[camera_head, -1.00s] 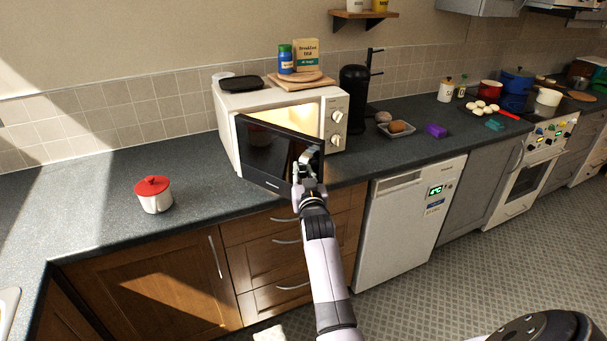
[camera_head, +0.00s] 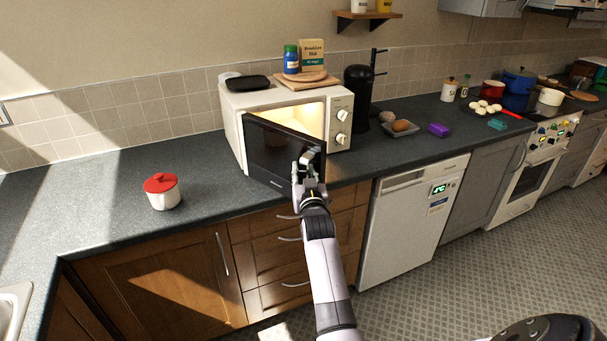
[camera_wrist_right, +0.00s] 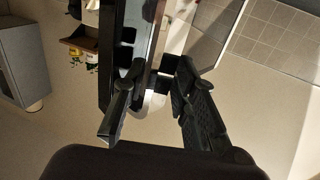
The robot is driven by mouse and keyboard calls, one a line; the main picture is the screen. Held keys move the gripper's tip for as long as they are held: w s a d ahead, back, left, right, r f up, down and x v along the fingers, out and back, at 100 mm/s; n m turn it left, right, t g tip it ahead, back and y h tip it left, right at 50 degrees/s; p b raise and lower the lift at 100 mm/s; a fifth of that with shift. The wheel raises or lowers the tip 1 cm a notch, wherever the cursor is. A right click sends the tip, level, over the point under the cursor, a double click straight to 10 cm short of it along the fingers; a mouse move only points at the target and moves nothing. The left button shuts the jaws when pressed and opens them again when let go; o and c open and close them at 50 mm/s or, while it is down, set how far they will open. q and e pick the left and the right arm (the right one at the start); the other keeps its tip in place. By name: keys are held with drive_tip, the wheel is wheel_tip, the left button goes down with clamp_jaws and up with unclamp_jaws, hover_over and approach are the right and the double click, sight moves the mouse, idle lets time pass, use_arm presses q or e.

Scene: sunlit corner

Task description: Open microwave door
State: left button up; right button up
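The white microwave (camera_head: 234,100) stands on the counter with its interior lit. Its dark door (camera_head: 270,150) is partly open, swung out from the left side. My right gripper (camera_head: 306,172) is at the free right edge of the door, on the handle side. In the right wrist view, my right gripper's fingers (camera_wrist_right: 158,82) stand on both sides of a light handle strip (camera_wrist_right: 150,62) and appear closed on it. The exact contact is dark and partly hidden. My left gripper is not in view.
A red-lidded white pot (camera_head: 162,192) stands on the counter to the left. Drawers (camera_head: 290,243) are below the door.

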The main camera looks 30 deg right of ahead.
drive_tip(key=shift+o, duration=1.4)
drive_tip(key=shift+f, duration=0.1)
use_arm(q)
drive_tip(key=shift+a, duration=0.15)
use_arm(e)
drive_tip(key=shift+a, duration=0.1)
drive_tip(key=v, duration=0.7)
drive_tip(key=shift+s, duration=0.2)
